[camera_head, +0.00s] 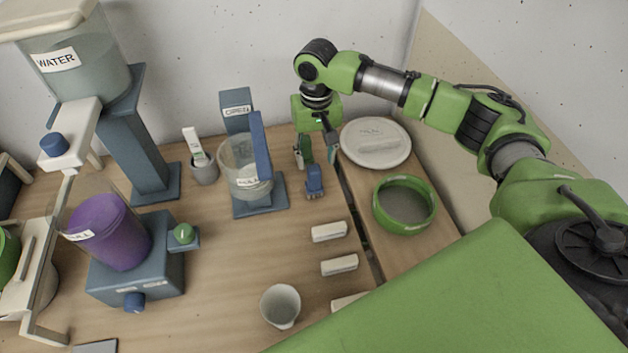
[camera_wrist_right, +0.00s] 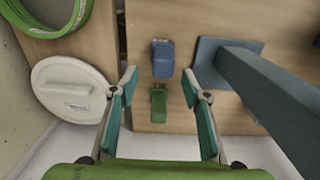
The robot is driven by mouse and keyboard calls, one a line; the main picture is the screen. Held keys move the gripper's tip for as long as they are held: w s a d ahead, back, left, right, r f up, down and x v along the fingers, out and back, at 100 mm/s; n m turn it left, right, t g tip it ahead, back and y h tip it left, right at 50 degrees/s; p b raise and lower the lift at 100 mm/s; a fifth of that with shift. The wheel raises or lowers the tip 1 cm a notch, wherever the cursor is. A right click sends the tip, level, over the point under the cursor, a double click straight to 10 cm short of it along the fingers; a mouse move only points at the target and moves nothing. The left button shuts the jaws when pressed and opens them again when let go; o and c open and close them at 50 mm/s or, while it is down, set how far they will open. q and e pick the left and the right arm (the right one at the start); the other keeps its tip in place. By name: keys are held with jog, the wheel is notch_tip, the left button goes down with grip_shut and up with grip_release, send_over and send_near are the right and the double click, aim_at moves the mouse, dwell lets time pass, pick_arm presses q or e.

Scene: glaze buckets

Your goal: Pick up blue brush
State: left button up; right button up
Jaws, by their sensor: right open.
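The blue brush (camera_head: 314,181) lies on the table in front of a green brush (camera_head: 306,147). In the right wrist view the blue brush (camera_wrist_right: 163,58) lies just beyond the fingertips, and the green brush (camera_wrist_right: 158,104) lies between the fingers as seen from above. My right gripper (camera_head: 316,153) is open and points down above the green brush, behind the blue one. Its teal fingers (camera_wrist_right: 159,80) are spread and hold nothing. My left gripper is not in view.
A blue stand (camera_head: 262,207) with a clear container (camera_head: 240,160) is left of the brushes. A white lid (camera_head: 376,134) and a green ring-shaped container (camera_head: 404,204) are to the right. White blocks (camera_head: 329,232) lie in front. A purple bucket (camera_head: 108,232) stands further left.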

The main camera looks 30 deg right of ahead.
aim_at(314, 168)
jog(key=f, duration=0.3)
jog(key=f+p, duration=0.1)
jog(key=shift+a+f, duration=0.2)
jog(key=shift+a, duration=0.05)
jog(key=shift+w+f, duration=0.1)
jog(key=shift+f, duration=0.2)
grip_shut()
jog(key=shift+r, duration=0.1)
notch_tip(314, 168, up, 10)
jog(key=shift+b, duration=0.7)
